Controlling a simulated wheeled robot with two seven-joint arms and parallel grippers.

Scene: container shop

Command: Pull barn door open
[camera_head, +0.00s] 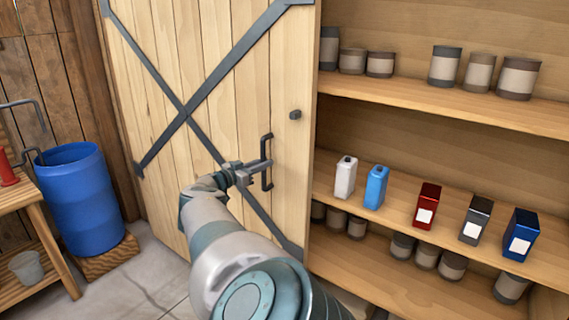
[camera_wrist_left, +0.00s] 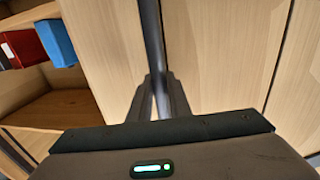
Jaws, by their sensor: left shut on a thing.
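The barn door (camera_head: 215,85) is light wooden planks with grey metal X-bracing. It stands at the left of the open shelves, its right edge beside them. A dark vertical bar handle (camera_head: 266,147) is fixed near its right edge. My left gripper (camera_head: 260,167) is shut on the handle at about its middle. In the left wrist view the handle (camera_wrist_left: 150,35) runs down between my fingers (camera_wrist_left: 160,95), with the door planks (camera_wrist_left: 222,55) behind. The fingers hide part of the handle. My right gripper is in neither view.
Shelves (camera_head: 440,92) at the right hold several cans and bottles, including a blue bottle (camera_head: 376,187) and a red container (camera_head: 426,205). A blue barrel (camera_head: 85,205) stands left of the door, near a wooden bench (camera_head: 35,225). Bare floor (camera_head: 150,275) shows before the door.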

